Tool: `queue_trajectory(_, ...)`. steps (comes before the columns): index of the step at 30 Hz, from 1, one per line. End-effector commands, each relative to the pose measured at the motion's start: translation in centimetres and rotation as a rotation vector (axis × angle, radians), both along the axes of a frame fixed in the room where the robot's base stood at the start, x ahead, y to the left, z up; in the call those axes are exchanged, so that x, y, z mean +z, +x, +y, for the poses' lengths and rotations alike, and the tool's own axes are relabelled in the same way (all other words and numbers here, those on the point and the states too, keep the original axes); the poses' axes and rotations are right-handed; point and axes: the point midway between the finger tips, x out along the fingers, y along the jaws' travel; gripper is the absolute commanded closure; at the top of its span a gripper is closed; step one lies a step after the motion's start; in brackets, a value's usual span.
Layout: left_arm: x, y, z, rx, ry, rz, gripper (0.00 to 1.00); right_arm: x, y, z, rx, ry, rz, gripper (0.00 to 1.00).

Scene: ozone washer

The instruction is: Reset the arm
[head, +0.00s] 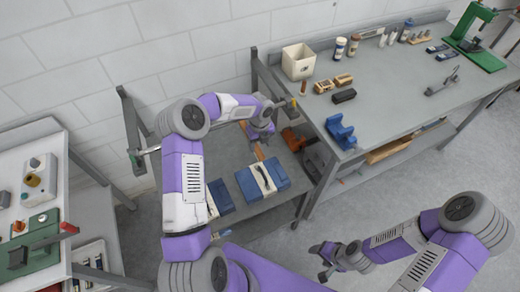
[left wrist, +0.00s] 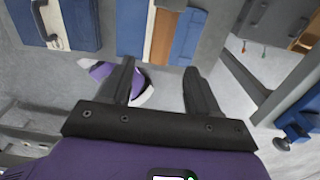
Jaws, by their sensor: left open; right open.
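My left arm is bent up and over the low grey bench (head: 235,150). My left gripper (head: 262,132) hangs over that bench, near the blue cases. In the left wrist view its two dark fingers (left wrist: 162,85) stand apart with nothing between them. My right gripper (head: 322,262) is low over the floor at the lower middle, its fingers small and partly unclear, and nothing shows in it. My right arm reaches in from the lower right.
Blue cases (head: 277,176) lie on the low bench. The taller workbench (head: 400,75) holds a white bin (head: 298,62), bottles, a blue vise (head: 340,131) and a green press (head: 475,45). A cabinet (head: 45,150) stands at left. The floor (head: 400,190) at right is open.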

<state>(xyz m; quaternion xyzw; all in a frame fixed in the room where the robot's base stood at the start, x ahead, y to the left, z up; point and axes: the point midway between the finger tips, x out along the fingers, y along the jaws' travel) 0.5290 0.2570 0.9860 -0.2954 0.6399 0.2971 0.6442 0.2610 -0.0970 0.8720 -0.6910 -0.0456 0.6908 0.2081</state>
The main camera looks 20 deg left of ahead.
Motion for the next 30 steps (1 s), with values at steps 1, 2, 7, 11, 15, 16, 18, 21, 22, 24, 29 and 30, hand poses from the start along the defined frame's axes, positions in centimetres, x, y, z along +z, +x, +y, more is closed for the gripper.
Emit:
queue_trajectory(1,0.7,0.1,0.0,0.0,0.001,-0.002,0.39,-0.1,0.0,0.0,0.0,0.0,0.0,0.39)
queue_trajectory(2,1.0,0.0,0.0,0.0,0.001,-0.002,0.39,-0.1,0.0,0.0,0.0,0.0,0.0,0.39)
queue_trajectory(7,1.8,0.0,0.0,0.0,-0.001,0.001,0.39,-0.1,0.0,0.0,0.0,0.0,0.0,0.39)
queue_trajectory(11,1.8,0.0,-0.1,-0.001,-0.001,0.001,0.39,-0.1,0.0,0.0,0.0,0.0,0.0,0.39)
queue_trajectory(15,0.7,-0.5,-1.1,0.035,-0.025,0.004,0.39,-0.5,0.0,0.0,0.0,0.0,0.0,0.39)
queue_trajectory(16,0.0,-0.8,-1.7,0.059,-0.041,0.008,0.39,-0.7,0.0,0.0,0.0,0.0,0.0,0.39)
queue_trajectory(18,-2.2,-2.0,-3.8,0.152,-0.094,0.021,0.39,-1.5,0.0,0.0,0.0,0.0,0.0,0.39)
queue_trajectory(21,-6.3,-4.7,-7.8,0.37,-0.196,0.067,0.39,-3.0,0.0,0.0,0.0,0.0,0.0,0.39)
queue_trajectory(22,-7.6,-5.7,-9.1,0.452,-0.226,0.088,0.39,-3.5,0.0,0.0,0.0,0.0,0.0,0.39)
queue_trajectory(24,-10.3,-8.2,-11.7,0.66,-0.288,0.144,0.39,-4.6,0.0,0.0,0.0,0.0,0.0,0.39)
queue_trajectory(29,-15.4,-14.1,-15.9,1.181,-0.357,0.291,0.39,-6.9,0.0,0.0,0.0,0.0,0.0,0.39)
queue_trajectory(30,-16.5,-15.6,-16.6,1.319,-0.359,0.326,0.39,-7.5,0.0,0.0,0.0,0.0,0.0,0.39)
